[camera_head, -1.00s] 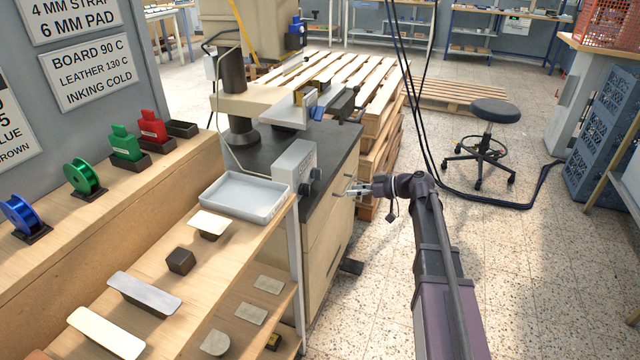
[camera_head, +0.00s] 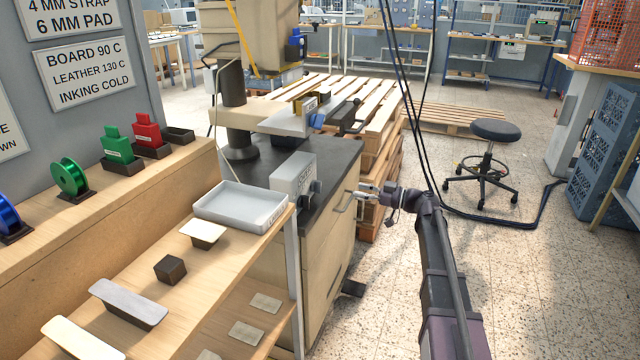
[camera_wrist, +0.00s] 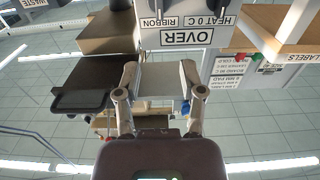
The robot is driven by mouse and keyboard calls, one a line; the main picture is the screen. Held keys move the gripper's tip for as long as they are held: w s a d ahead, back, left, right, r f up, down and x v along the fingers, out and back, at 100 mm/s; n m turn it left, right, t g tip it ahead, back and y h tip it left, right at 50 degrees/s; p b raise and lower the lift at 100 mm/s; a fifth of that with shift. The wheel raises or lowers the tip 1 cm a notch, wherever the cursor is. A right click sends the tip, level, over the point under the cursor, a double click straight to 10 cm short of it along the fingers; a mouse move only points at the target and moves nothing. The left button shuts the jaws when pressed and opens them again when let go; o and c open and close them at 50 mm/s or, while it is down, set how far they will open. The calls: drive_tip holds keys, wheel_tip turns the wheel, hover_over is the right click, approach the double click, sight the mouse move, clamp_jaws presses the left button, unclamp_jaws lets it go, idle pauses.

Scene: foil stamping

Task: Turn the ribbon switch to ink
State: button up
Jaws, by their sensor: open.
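The grey control box (camera_head: 291,178) stands at the front corner of the dark-topped press bench, with dark knobs (camera_head: 315,188) on its face. In the wrist view, upside down, the box face (camera_wrist: 182,18) carries the labels RIBBON and HEAT 0 C and an OVER plate. The dark knob by the RIBBON label (camera_wrist: 143,3) is cut by the top edge, so its setting cannot be read. My gripper (camera_head: 362,192) is open and empty, to the right of the box and apart from it. Its spread fingers also show in the wrist view (camera_wrist: 158,70).
A grey tray (camera_head: 240,205) sits on the wooden shelf left of the box. The press head (camera_head: 285,122) stands behind it. Stacked pallets (camera_head: 375,150) stand beyond the bench. A stool (camera_head: 495,130) and open floor lie to the right.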

sight(320, 182)
drive_tip(key=x, duration=1.3)
drive_tip(key=shift+w+a, duration=0.1)
drive_tip(key=shift+a, duration=0.25)
drive_tip(key=shift+c, duration=0.2)
clamp_jaws()
